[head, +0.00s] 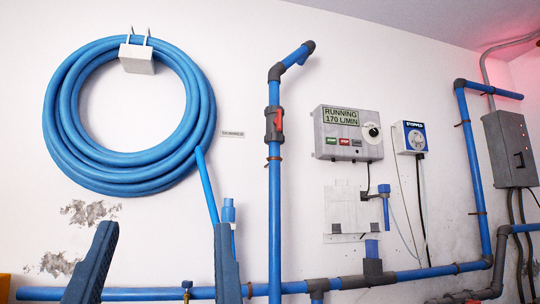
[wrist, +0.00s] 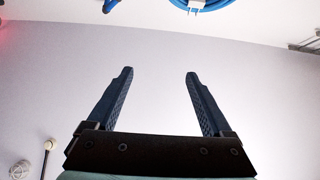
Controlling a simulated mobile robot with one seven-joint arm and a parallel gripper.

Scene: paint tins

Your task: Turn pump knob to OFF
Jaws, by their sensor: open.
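The pump control box (head: 348,134) is on the white wall right of centre in the head view. Its display (head: 341,115) reads "RUNNING 170 L/MIN". A round black knob with a light mark (head: 373,131) sits at its right side; its exact setting is too small to read. Green and red buttons show below the display. My gripper (head: 163,262) is at the lower left of the head view, its two dark blue fingers apart and empty, well left of and below the box. In the wrist view my gripper (wrist: 158,75) also shows open, with only bare wall between the fingers.
A coiled blue hose (head: 62,115) hangs from a white bracket at left. A vertical blue pipe with a red-handled valve (head: 275,124) stands between my gripper and the box. A blue-faced unit marked "STOPPED" (head: 410,137) is right of the box. A grey cabinet (head: 510,148) is far right.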

